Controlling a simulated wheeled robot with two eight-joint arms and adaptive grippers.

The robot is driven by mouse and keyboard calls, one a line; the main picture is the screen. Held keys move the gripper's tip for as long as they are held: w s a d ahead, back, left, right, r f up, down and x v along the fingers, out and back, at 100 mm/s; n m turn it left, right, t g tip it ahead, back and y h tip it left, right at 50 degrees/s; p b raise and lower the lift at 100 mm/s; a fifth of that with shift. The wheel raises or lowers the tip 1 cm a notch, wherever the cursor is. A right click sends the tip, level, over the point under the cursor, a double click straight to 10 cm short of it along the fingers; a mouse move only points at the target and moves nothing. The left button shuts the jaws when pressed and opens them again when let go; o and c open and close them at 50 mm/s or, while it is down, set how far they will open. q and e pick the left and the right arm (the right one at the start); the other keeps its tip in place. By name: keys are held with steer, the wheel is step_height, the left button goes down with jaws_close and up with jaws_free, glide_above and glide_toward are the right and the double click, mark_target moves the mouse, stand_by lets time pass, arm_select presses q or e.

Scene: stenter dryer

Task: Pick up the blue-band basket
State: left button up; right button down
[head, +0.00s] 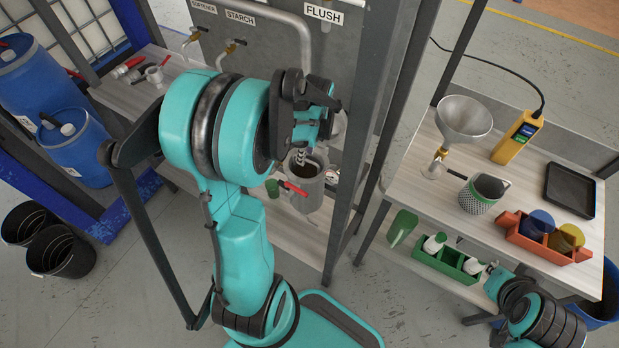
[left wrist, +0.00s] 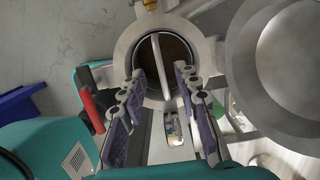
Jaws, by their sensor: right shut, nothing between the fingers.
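I see no blue band in either view. A grey round housing (head: 303,190) stands on the bench in the head view. In the left wrist view, a pale bar handle (left wrist: 164,68) crosses the dark opening of this housing (left wrist: 126,52); what hangs below it is hidden. My left gripper (left wrist: 160,78) is open, with its fingers on either side of the bar; contact cannot be told. My right gripper (head: 492,272) is shut and empty by a green bottle caddy (head: 452,266).
A round grey lid (left wrist: 290,65) is swung aside, right of the opening. Red handles (head: 292,187) sit by the housing. A steel post (head: 375,110) separates the two benches. A funnel (head: 464,118), yellow meter (head: 517,138), black tray (head: 570,190) and orange caddy (head: 540,246) crowd the right table.

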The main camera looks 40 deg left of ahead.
arm_select(q)
step_height(320, 180, down, 4)
steer(key=shift+w+f+b, duration=0.1)
steer(key=shift+b, duration=0.5)
jaws_close()
